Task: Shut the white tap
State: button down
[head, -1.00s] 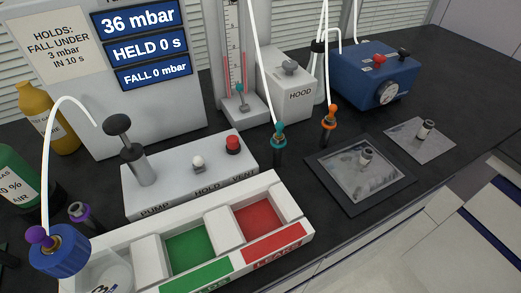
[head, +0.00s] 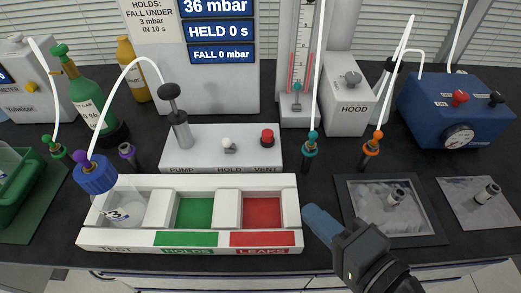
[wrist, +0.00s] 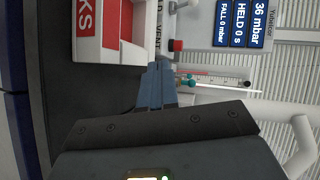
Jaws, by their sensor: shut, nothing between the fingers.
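The white tap (head: 228,145) has a round white knob on a short grey stem. It stands on the white pump box (head: 195,160), above the word HOLD, between the black pump plunger (head: 172,95) and the red vent knob (head: 267,137). Which way the tap is turned is too small to tell. My gripper (head: 308,211) has blue fingers and is shut and empty. It is at the right end of the white tray, in front of and to the right of the tap, clear of it. In the wrist view, the blue fingers (wrist: 157,80) point toward the red knob side.
The white tray (head: 88,238) holds a blue-capped bottle (head: 95,177) in TEST; the green and red compartments are empty. The display (head: 220,32) reads 36 mbar, HELD 0 s, FALL 0 mbar. Teal (head: 310,143) and orange (head: 372,145) tube ends stand right of the box.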

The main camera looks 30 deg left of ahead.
jog(key=a+r+g, duration=0.1)
jog(key=a+r, duration=0.1)
jog(key=a+r+n+g+y, duration=0.1)
jog(key=r, duration=0.1)
jog(key=shift+w+a+g, duration=0.15)
jog(key=shift+a+g, duration=0.15)
jog(key=shift+a, duration=0.05)
jog(key=shift+a+f, duration=0.1)
jog(key=p, duration=0.2)
send_near(228, 144)
jog(key=a+f, duration=0.1)
jog(key=w+a, duration=0.1)
jog(key=a+f, duration=0.1)
jog(key=a, duration=0.1)
jog(key=shift+w+f, duration=0.2)
jog(key=shift+f, duration=0.1)
jog(key=shift+w+a, duration=0.3)
jog(key=shift+a, duration=0.55)
